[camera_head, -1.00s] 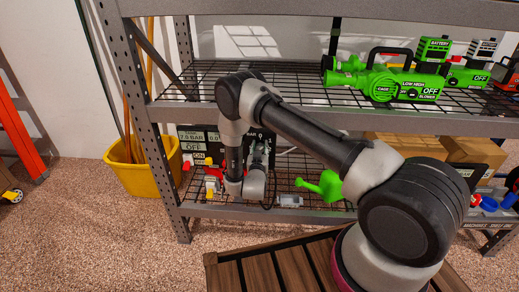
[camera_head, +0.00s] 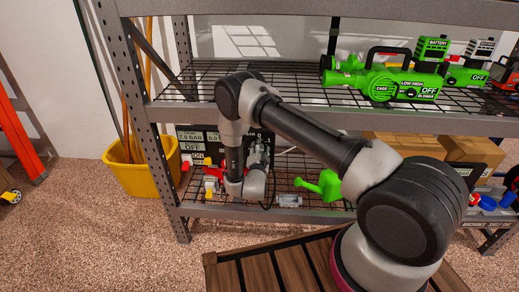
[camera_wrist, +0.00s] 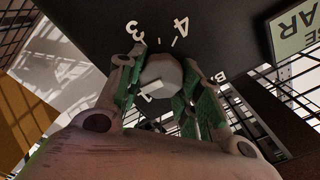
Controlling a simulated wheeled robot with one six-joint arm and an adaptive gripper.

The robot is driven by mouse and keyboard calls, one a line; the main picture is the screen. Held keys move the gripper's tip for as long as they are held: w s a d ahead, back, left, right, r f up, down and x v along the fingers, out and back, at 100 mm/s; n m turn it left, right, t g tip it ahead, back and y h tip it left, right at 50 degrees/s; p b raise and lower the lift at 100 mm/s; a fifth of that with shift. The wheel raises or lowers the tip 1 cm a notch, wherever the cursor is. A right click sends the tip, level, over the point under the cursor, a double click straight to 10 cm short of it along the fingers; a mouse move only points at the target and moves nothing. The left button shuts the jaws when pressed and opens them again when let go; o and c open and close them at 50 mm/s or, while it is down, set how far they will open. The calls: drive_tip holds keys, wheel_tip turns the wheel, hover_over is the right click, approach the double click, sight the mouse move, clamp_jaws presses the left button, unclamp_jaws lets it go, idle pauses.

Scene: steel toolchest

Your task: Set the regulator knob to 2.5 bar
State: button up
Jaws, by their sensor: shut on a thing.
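The regulator knob (camera_wrist: 163,70) is a pale grey faceted knob on a dark panel (camera_wrist: 215,25) in the wrist view. White dial figures 3 and 4 show above it, and others are partly hidden by my fingers. A small pale block shows on the knob's near side. My gripper (camera_wrist: 157,82) is shut on the knob, with one green-padded finger on each side. In the head view, the black panel (camera_head: 213,133) stands on the lower shelf, with small displays at its left.
A bar display (camera_wrist: 298,28) is cut off at the right of the wrist view. Red and yellow fittings (camera_head: 211,180) stand close to my wrist. A green watering can (camera_head: 325,186) is to the right. The wire shelf above (camera_head: 250,90) limits headroom. A yellow bucket (camera_head: 140,172) stands left.

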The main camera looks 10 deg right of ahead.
drive_tip(key=m, duration=0.5)
drive_tip(key=shift+s+d+f+m, duration=0.1)
drive_tip(key=shift+f+m, duration=0.05)
drive_tip(key=shift+m, duration=0.15)
drive_tip(key=m, duration=0.4)
drive_tip(key=shift+f+m, duration=0.15)
drive_tip(key=shift+m, duration=0.25)
drive_tip(key=o, duration=1)
drive_tip(key=shift+o, duration=0.2)
drive_tip(key=v, duration=1.2)
